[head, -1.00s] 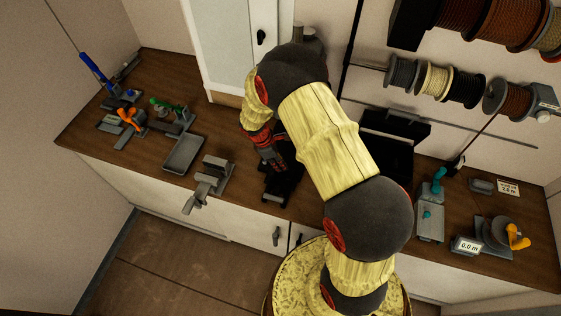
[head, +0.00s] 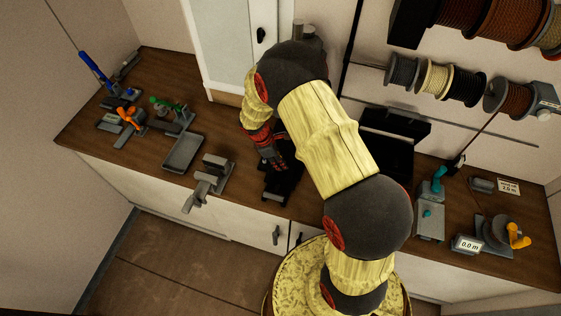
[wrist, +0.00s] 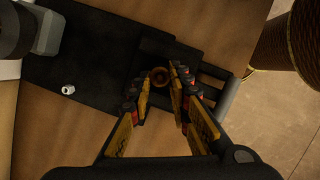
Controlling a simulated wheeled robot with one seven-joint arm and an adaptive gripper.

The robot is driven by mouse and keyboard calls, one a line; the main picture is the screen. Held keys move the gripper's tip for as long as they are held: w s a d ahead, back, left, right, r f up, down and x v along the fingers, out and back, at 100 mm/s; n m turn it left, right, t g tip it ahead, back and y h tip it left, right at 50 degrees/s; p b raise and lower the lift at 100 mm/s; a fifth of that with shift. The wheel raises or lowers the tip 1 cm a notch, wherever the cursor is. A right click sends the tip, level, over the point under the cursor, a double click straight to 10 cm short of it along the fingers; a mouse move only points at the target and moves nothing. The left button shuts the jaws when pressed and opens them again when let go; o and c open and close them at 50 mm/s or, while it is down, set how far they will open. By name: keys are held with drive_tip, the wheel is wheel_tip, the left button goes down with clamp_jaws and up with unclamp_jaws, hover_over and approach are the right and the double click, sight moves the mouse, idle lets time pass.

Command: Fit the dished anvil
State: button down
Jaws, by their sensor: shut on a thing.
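My gripper (wrist: 161,84) points down over a black tool on the bench; it also shows in the head view (head: 274,164). Between its fingertips is a small round brown piece (wrist: 160,76) with a dark, hollow-looking middle, which looks like the dished anvil. The fingers are shut on it. It sits over a dark square block (wrist: 152,50) at one end of the black base; I cannot tell if it touches the block. In the head view the arm and fingers hide this piece.
A small pale metal piece (wrist: 68,89) lies on the black surface (wrist: 95,75). A grey tool part (wrist: 42,32) stands at the upper left of the wrist view. In the head view, a grey press (head: 211,178) and grey tray (head: 183,152) stand left, a teal-handled device (head: 431,213) right.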

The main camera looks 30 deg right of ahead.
drive_tip(key=shift+f, duration=0.2)
drive_tip(key=shift+f+b, duration=0.35)
drive_tip(key=shift+b, duration=0.05)
drive_tip(key=shift+f, duration=0.2)
drive_tip(key=shift+r, duration=0.1)
drive_tip(key=shift+r, duration=0.45)
drive_tip(key=shift+f, duration=0.2)
idle(0.9)
drive_tip(key=shift+f+b, duration=0.3)
drive_tip(key=shift+f, duration=0.05)
drive_tip(key=shift+f, duration=0.1)
